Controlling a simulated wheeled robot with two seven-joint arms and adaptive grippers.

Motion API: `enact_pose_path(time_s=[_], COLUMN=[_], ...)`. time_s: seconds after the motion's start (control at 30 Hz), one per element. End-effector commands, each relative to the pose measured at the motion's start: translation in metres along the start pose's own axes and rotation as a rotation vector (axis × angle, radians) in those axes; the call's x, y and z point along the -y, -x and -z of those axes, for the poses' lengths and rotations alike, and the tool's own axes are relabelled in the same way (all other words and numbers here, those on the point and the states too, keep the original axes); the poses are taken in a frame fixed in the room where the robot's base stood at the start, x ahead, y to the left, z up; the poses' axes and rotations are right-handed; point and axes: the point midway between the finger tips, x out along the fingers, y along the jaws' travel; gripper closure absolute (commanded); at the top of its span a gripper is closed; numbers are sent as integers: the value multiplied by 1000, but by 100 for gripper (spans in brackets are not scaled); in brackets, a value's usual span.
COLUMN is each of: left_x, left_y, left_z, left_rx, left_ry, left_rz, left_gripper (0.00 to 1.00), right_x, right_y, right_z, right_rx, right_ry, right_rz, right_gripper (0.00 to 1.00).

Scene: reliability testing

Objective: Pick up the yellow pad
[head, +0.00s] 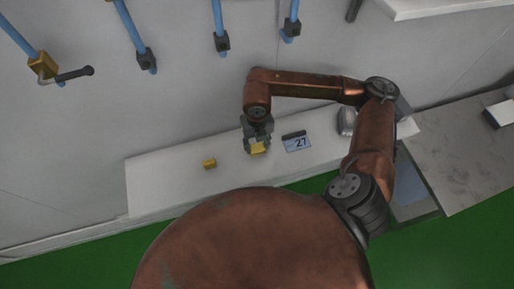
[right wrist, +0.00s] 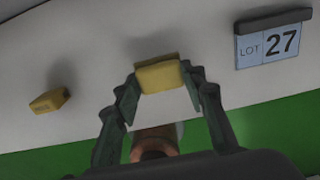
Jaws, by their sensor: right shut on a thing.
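A yellow pad (head: 259,149) is between the fingers of my right gripper (head: 257,145), over the white ledge. In the right wrist view the pad (right wrist: 158,76) sits between the two dark green fingertips (right wrist: 160,80), which are shut on it. I cannot tell whether it still touches the ledge. A second, smaller yellow block (head: 209,164) lies on the ledge to the left, apart from the gripper; it also shows in the right wrist view (right wrist: 49,100). My left gripper is in neither view.
A "LOT 27" sign (head: 297,143) stands on the white ledge (head: 160,185) just right of the gripper. A rounded grey object (head: 346,121) is farther right. Blue pipes with dark fittings (head: 147,60) run along the wall. The ledge's left end is clear.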

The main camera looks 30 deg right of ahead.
Motion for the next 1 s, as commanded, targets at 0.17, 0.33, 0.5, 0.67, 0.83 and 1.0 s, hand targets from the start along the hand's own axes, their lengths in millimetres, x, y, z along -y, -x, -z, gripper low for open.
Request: enact_pose_path(time_s=[0.17,0.33,0.5,0.67,0.83,1.0], left_x=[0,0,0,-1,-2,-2], left_y=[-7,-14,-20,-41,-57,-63], left_z=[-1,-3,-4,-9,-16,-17], left_rx=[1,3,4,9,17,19], left_ry=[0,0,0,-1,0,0], left_rz=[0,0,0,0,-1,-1], left_gripper=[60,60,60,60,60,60], right_x=[5,14,24,23,27,30], right_y=[33,71,91,95,100,104], right_z=[22,60,105,123,132,136], right_rx=[6,5,5,-3,-3,-1], right_ry=[6,6,7,4,2,1], right_rz=[0,2,0,-6,-4,0], right_gripper=[82,82,82,82,82,82])
